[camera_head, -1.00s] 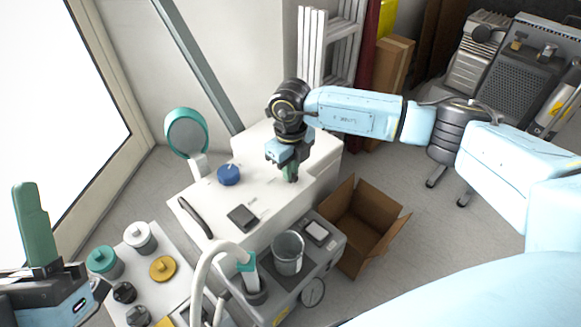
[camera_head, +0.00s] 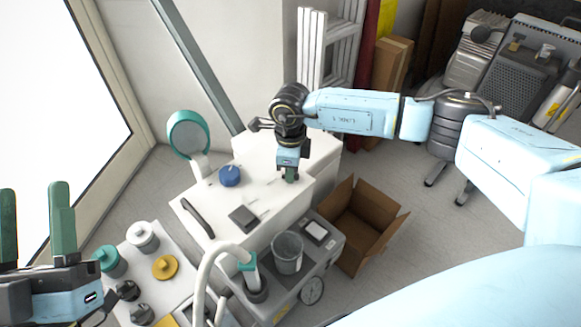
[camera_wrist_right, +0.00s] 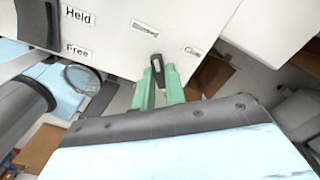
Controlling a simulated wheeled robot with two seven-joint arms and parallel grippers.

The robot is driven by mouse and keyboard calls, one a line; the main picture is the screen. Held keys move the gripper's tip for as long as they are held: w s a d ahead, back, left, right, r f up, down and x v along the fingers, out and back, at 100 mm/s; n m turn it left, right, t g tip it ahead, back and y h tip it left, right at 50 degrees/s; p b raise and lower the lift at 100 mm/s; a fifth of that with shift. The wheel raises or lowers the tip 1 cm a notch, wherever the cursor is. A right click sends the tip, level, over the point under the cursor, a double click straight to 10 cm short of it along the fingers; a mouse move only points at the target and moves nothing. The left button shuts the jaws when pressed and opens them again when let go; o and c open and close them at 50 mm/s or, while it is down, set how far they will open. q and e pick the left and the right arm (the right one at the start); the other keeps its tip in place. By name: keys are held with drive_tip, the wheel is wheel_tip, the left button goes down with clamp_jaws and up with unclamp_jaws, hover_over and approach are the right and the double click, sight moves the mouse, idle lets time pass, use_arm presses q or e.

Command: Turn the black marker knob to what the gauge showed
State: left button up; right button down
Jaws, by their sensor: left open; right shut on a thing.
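The black marker knob (camera_wrist_right: 155,62) shows in the right wrist view as a small dark pointer with a pale mark, between my right gripper's green fingertips. My right gripper (camera_head: 290,175) is shut on it, over the white cabinet top (camera_head: 265,160); in the head view the gripper hides the knob. Small labels lie on both sides of the knob in the wrist view, their words hard to read. A round gauge (camera_head: 312,290) is on the grey unit's front; its reading is too small to tell. My left gripper (camera_head: 34,195) is open and empty at the left edge.
A blue knob (camera_head: 230,175), a black handle (camera_head: 197,217) and a dark square (camera_head: 243,218) are on the cabinet. A metal cup (camera_head: 287,253) and white hose (camera_head: 203,275) stand in front. An open cardboard box (camera_head: 362,225) is right. Several coloured knobs sit lower left.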

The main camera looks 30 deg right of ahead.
drive_tip(key=shift+n, duration=0.8)
drive_tip(key=c, duration=1.4)
unclamp_jaws()
drive_tip(key=shift+c, duration=0.2)
